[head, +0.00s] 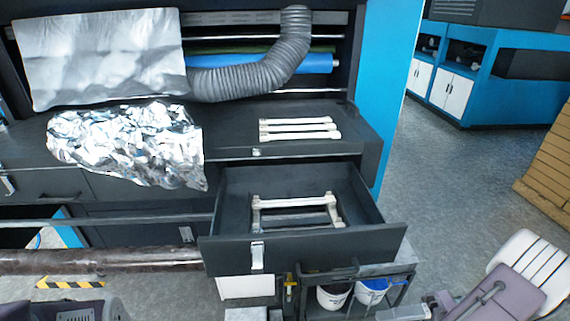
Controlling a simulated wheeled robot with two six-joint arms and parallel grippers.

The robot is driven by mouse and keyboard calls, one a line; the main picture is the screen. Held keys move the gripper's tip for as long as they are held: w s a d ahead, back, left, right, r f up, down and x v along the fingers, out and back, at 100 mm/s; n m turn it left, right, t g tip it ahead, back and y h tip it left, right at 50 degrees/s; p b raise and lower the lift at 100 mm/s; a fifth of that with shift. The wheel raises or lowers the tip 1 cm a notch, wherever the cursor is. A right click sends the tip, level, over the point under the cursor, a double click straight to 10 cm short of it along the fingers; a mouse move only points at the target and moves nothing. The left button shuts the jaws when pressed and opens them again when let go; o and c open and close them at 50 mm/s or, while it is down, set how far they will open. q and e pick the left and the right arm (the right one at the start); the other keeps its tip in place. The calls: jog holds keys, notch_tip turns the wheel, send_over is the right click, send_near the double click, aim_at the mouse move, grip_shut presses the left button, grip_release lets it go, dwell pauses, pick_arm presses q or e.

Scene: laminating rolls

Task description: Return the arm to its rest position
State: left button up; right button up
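Part of my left arm shows at the bottom left edge, and its fingers cannot be made out. My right arm comes in at the bottom right, low in front of the machine. The grey end of my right gripper (405,312) lies at the bottom edge, right of the small cart. Its fingers are too cut off to tell whether they are open or shut. Nothing is seen held. An open drawer (222,254) juts out from the bench, with pale bar-shaped parts (293,202) inside it. Both arms are apart from the drawer.
Pale bars (298,129) lie on the dark bench top (230,122) beside crumpled foil (125,140). A flexible grey duct (245,80) hangs behind. A cart with white buckets (333,297) stands under the drawer. Open floor (440,190) lies to the right, with slatted wood (550,170) beyond.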

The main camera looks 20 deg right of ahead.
jog(key=w+a+f+n+g+h, duration=0.1)
jog(key=a+f+n+g+h, duration=0.1)
jog(key=a+n+g+h, duration=1.2)
pick_arm(q)
jog(key=shift+s, duration=0.25)
pick_arm(e)
jog(key=w+f+m+t+h, duration=0.1)
jog(key=w+f+m+t, duration=0.3)
jog(key=w+m+t, duration=0.4)
jog(key=shift+w+d+f+m+t, duration=0.15)
jog(key=shift+w+f+m+t, duration=0.2)
jog(key=shift+t, duration=0.65)
jog(key=shift+r, duration=0.1)
